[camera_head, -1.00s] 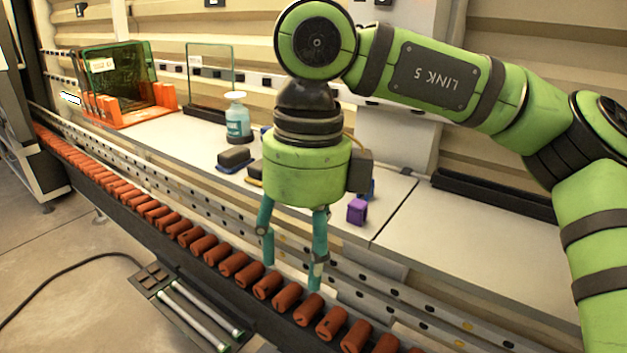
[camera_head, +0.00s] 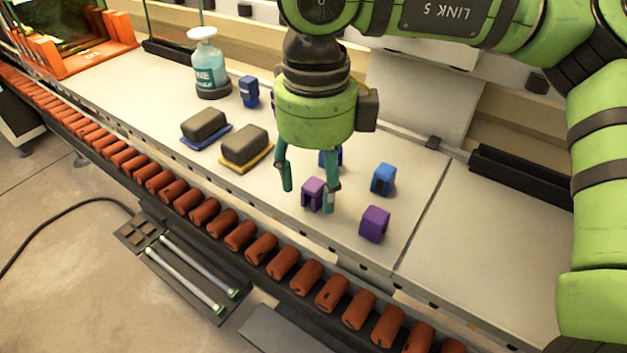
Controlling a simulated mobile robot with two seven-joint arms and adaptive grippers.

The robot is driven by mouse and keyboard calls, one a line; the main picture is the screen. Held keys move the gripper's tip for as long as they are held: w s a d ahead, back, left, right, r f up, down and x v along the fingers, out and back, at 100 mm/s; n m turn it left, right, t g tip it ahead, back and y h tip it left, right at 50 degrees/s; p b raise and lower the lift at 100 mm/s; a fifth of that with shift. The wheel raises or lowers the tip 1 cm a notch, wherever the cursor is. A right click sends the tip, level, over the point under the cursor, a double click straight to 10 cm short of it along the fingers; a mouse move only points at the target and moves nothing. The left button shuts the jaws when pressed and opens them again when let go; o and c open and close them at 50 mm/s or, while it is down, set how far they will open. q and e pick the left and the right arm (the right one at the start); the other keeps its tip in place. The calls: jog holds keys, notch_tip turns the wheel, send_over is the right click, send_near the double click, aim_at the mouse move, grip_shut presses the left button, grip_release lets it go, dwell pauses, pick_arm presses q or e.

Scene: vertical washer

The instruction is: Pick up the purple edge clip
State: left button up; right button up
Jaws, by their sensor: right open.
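Two purple edge clips show on the white table. One purple clip (camera_head: 375,223) stands clear at the right, near the table's front edge. A paler purple clip (camera_head: 312,193) shows between the fingers of my right gripper (camera_head: 308,200), close to its right finger. The right gripper points down, its two teal fingers apart and empty. I cannot tell whether the fingers are at the paler clip's height or in front of it. Part of another purple thing is hidden behind the gripper body. My left gripper is not in view.
Blue clips (camera_head: 383,179) stand behind the purple ones, one partly hidden by the gripper. Red rollers (camera_head: 283,263) line the front edge. The right table section (camera_head: 480,250) is bare.

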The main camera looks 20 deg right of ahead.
aim_at(316, 185)
jog(key=shift+w+d+f, duration=0.15)
jog(key=shift+w+f, duration=0.05)
jog(key=shift+f, duration=0.4)
jog(key=shift+w+d+f, duration=0.1)
jog(key=shift+w+f, duration=0.1)
jog(key=shift+f, duration=0.65)
jog(key=shift+s+a, duration=0.1)
jog(key=c, duration=0.7)
jog(key=shift+c, duration=0.5)
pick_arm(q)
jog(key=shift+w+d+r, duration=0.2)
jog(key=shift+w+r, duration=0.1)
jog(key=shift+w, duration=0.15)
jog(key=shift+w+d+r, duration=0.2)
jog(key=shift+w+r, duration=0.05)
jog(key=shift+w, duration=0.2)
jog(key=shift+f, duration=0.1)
pick_arm(e)
jog(key=shift+r, duration=0.15)
